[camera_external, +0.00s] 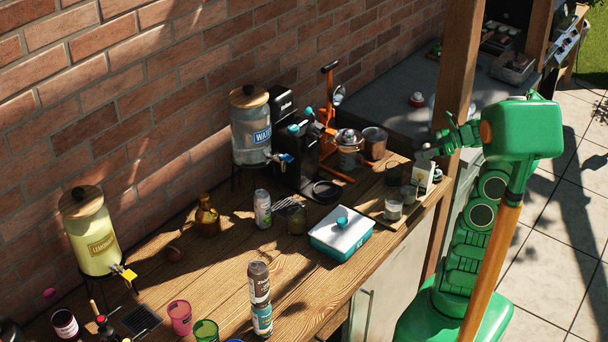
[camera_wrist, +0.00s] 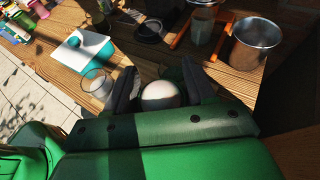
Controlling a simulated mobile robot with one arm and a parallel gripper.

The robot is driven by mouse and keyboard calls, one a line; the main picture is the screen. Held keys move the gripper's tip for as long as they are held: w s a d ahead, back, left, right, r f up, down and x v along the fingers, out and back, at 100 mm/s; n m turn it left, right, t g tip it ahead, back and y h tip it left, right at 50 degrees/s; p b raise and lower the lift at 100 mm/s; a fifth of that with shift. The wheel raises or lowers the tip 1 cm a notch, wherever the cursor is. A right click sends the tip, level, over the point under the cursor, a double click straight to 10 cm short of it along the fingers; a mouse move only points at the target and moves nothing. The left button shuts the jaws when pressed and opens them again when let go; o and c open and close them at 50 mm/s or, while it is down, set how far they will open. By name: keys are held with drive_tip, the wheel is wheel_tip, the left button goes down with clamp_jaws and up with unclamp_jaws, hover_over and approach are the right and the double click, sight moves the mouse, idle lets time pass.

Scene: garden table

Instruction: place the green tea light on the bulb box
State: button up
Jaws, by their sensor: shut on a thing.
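My gripper (camera_external: 432,150) is at the right end of the wooden table, shut on a small pale round thing. In the wrist view my gripper (camera_wrist: 160,92) has this thing, which I take for the tea light (camera_wrist: 160,96), between its two dark fingers. Its top looks cream-white; I cannot make out green on it. A small white box with a yellowish print, which looks like the bulb box (camera_external: 422,176), stands upright just below my gripper. I cannot tell whether the held thing touches it. The box is not distinguishable in the wrist view.
Glass jars (camera_external: 393,208) stand close left of the box on a board. A teal box with a white lid (camera_external: 341,234) lies further left. A steel-rimmed pot (camera_external: 374,143) and an orange stand (camera_external: 327,140) are behind. A wooden post (camera_external: 458,70) rises beside my arm.

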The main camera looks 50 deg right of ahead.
drive_tip(key=shift+w+d+f, duration=0.1)
drive_tip(key=shift+w+f, duration=0.05)
drive_tip(key=shift+f, duration=1.55)
drive_tip(key=shift+f, duration=0.15)
drive_tip(key=o, duration=1)
drive_tip(key=shift+o, duration=0.2)
drive_tip(key=shift+r, duration=0.2)
drive_tip(key=v, duration=1.2)
